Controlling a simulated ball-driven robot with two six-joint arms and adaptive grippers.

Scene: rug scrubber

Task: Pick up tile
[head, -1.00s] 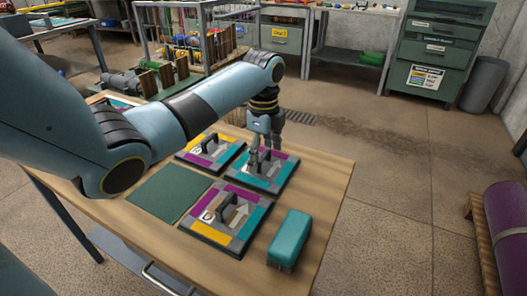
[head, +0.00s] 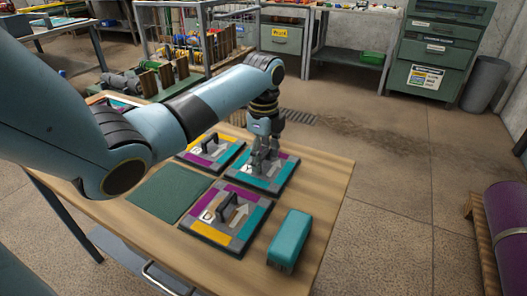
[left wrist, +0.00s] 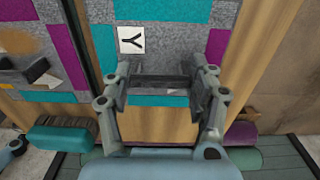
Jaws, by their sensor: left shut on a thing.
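The rear right tile (head: 284,183) is grey with teal and purple patches and a pale arrow, and lies on the wooden table. My left gripper (head: 264,165) is over it, shut on its upright dark handle, which the fingers mostly hide in the head view. In the left wrist view the fingers (left wrist: 160,86) flank the dark handle bar, and a white label marked Y (left wrist: 131,40) shows on the tile. A second tile (head: 208,163) lies to its left and a third tile (head: 248,219) in front, both with handles. My right gripper is not in view.
A dark green square (head: 168,193) lies bare left of the front tile. A teal brush-like block (head: 290,239) stands near the table's front right. The wooden table (head: 322,186) is clear along its right edge. A rolled purple rug (head: 505,225) lies on a pallet at far right.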

